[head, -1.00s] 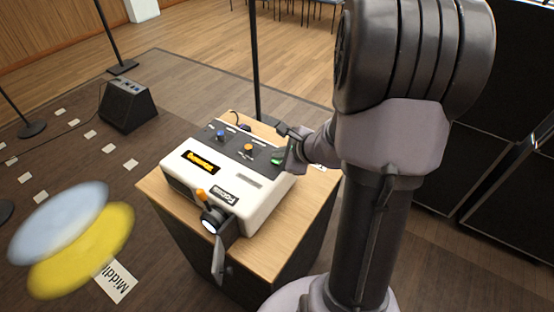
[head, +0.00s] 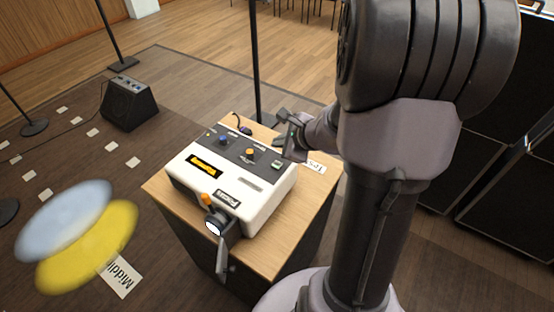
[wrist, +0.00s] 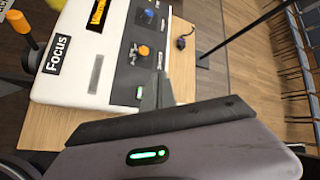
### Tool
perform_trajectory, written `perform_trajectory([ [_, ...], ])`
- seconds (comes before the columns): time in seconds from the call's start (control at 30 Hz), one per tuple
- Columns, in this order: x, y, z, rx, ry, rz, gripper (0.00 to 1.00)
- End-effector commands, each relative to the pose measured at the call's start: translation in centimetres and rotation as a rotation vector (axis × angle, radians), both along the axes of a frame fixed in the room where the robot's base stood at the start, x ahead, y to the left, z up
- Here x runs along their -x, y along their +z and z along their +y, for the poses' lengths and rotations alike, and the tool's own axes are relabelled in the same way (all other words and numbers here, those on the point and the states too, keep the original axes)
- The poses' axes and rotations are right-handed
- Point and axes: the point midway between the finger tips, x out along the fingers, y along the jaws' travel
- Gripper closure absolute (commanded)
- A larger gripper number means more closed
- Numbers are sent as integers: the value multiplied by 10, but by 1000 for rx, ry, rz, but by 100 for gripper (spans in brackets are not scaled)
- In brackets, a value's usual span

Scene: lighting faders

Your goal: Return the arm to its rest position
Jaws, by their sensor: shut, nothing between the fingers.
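My gripper (head: 288,142) is shut and empty. In the head view it hovers near the right back corner of the white lighting console (head: 232,190), beside its small green-lit button (head: 276,164). In the wrist view my gripper (wrist: 158,90) points at the console's dark panel, close to the green light (wrist: 140,92). I cannot tell whether the fingertips touch the console. The console has a blue knob, an orange knob (head: 250,152), a yellow display and a "Focus" label (wrist: 57,55).
A black floor speaker (head: 130,102) and thin stands are at the left. Black cases (head: 505,185) are at the right. Blurred blue and yellow light discs (head: 85,240) show at the lower left.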

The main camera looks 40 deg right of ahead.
Motion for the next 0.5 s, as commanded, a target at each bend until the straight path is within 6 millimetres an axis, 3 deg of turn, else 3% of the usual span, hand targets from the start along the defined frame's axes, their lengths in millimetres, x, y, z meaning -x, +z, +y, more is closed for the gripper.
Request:
perform_trajectory([
  [0.37,-2,3,6,11,25,-4,100],
  [0.47,-7,28,45,74,182,-26,100],
  [0.5,-7,43,72,119,289,-40,100],
])
